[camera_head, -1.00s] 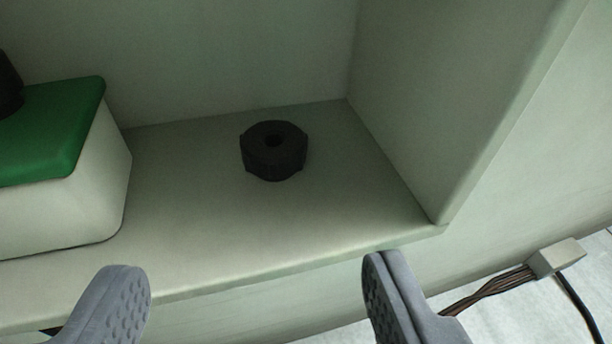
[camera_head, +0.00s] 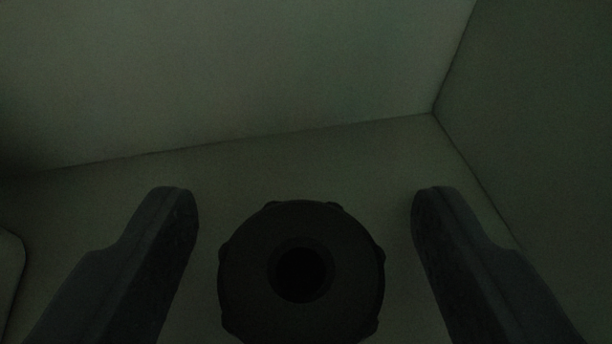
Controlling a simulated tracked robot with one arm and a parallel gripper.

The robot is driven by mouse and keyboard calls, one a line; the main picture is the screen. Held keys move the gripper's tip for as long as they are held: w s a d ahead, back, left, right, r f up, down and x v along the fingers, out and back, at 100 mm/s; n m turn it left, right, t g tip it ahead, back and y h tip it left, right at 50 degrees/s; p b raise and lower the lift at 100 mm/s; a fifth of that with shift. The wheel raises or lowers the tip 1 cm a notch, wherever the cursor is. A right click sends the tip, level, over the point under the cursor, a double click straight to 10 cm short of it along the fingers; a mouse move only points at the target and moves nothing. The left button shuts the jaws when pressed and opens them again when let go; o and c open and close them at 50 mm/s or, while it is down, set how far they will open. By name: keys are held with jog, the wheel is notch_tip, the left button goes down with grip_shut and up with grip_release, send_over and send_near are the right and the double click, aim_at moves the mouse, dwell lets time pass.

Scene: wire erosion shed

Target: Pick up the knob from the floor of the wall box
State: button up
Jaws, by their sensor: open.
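The knob (camera_head: 251,275) is a dark, round, lobed piece with a hole in its middle. It lies on the floor of the wall box (camera_head: 300,160), low in the middle of the view, with its lower edge close to the picture's bottom. My gripper (camera_head: 305,205) is open. One finger is to the left of the knob and one to the right, with a gap on each side. Neither finger appears to touch it. The picture is dark, so the height of the fingertips over the floor is hard to tell.
The back wall (camera_head: 230,70) of the box rises behind the knob, and its right side wall (camera_head: 540,130) stands close beyond the right finger. The edge of a pale object (camera_head: 10,265) shows at the far left. The floor behind the knob is bare.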

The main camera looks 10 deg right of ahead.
jog(key=shift+w+f, duration=0.1)
jog(key=shift+w, duration=0.2)
jog(key=c, duration=1.1)
jog(key=shift+o, duration=0.2)
